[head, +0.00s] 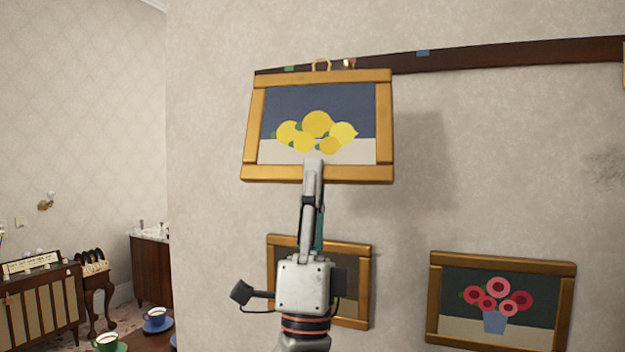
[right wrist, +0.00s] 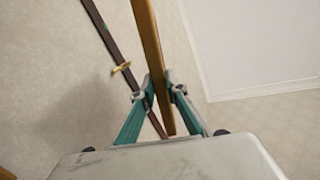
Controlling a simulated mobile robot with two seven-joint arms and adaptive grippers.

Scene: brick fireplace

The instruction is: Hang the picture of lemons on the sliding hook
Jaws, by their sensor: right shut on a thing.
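The picture of lemons (head: 318,100), in a gold wooden frame, is up in front of the wall rail. My right gripper (head: 313,170) is shut on its bottom edge. In the right wrist view, the frame (right wrist: 148,50) shows edge-on between the teal fingers (right wrist: 164,92). A brass loop (head: 321,64) stands at the top middle of the frame. A small brass piece, seemingly the sliding hook (head: 350,62), shows just right of the loop; a brass piece also shows on the rail in the right wrist view (right wrist: 121,68). The frame looks apart from the rail. My left gripper is not in view.
The dark wooden rail (head: 510,55) carries green, red and blue marks (head: 423,53). A flower picture (head: 500,302) hangs lower right, and another framed picture (head: 358,285) is partly hidden behind my arm. Cups (head: 157,317) stand at lower left.

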